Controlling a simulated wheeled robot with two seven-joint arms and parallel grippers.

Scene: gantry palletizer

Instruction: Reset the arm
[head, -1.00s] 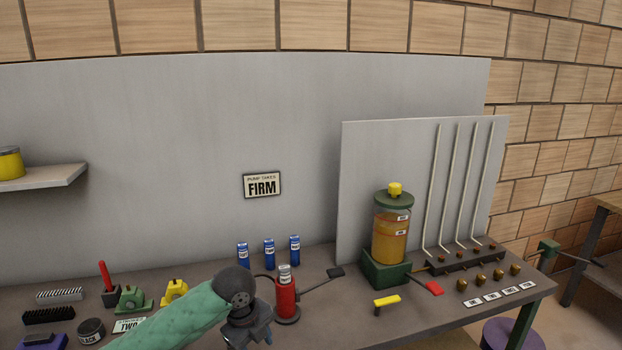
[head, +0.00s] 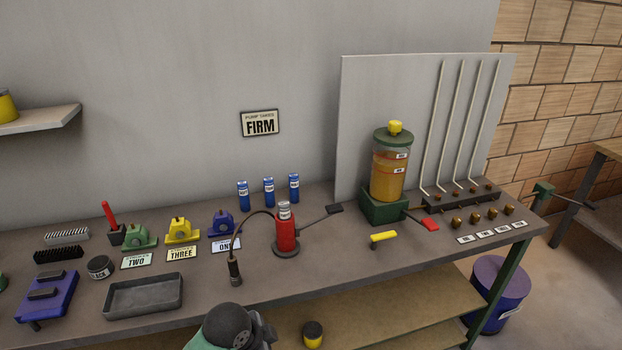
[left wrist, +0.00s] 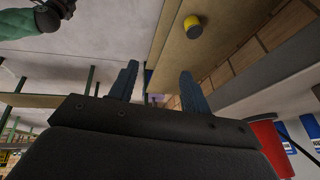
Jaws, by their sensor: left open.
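My left arm's dark wrist joint and a bit of its green link show at the bottom edge of the head view, in front of the bench (head: 330,262). In the left wrist view my left gripper (left wrist: 160,82) has its two blue fingers well apart, with nothing between them. The red pump bottle (head: 285,236) with its hose stands upright on the bench, behind the arm; a red body (left wrist: 270,148) at the lower right of the left wrist view looks like it. My right gripper is not in view.
A grey tray (head: 144,296) lies near the bench's front edge. Green, yellow and blue blocks stand behind number cards. An amber tank (head: 388,175) stands at the right. A yellow pot (head: 312,335) is on the lower shelf (head: 385,318). A purple drum (head: 498,292) stands on the floor.

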